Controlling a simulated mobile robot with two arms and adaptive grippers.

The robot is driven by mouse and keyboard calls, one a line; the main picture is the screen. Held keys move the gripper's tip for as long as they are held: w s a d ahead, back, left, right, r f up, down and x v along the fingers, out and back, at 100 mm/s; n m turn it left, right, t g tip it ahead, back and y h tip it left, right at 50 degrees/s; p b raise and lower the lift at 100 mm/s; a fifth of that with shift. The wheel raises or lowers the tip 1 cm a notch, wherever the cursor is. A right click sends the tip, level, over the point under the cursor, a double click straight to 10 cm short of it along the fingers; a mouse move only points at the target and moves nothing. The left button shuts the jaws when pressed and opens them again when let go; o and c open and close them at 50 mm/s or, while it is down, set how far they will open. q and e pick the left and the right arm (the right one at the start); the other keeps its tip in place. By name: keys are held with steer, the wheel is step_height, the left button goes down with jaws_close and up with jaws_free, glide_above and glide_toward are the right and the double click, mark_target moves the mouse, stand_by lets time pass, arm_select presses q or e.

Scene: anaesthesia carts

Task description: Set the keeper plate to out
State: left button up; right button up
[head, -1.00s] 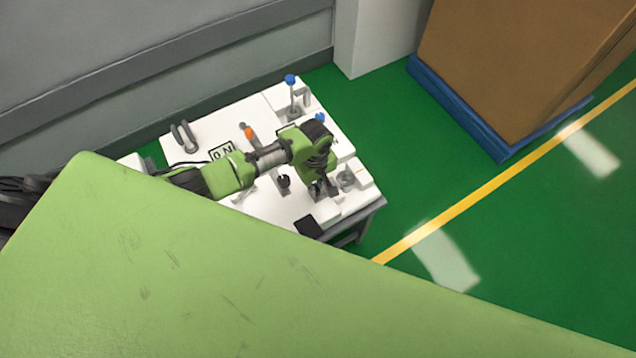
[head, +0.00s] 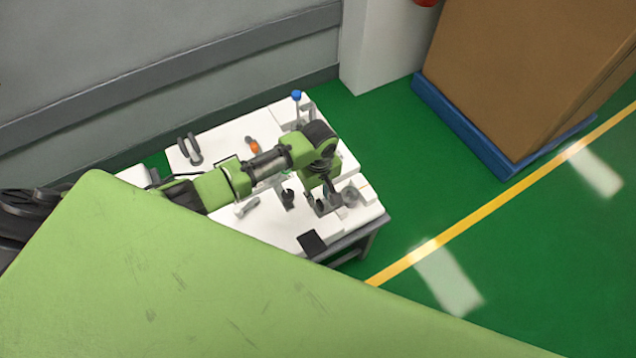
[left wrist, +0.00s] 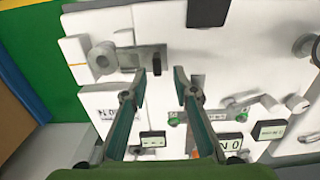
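My left gripper (head: 325,204) is over the near right part of the white bench top (head: 275,222). My right gripper is out of view.
A blue-topped lever (head: 297,97) and an orange knob (head: 254,146) stand farther back. A black-knobbed post (head: 288,196) is left of the gripper. A black pad (head: 312,242) lies at the near edge. A large brown box (head: 530,70) stands beyond clear green floor.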

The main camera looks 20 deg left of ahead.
arm_select(q)
step_height(320, 180, up, 7)
stand_by(0.3)
stand_by(0.5)
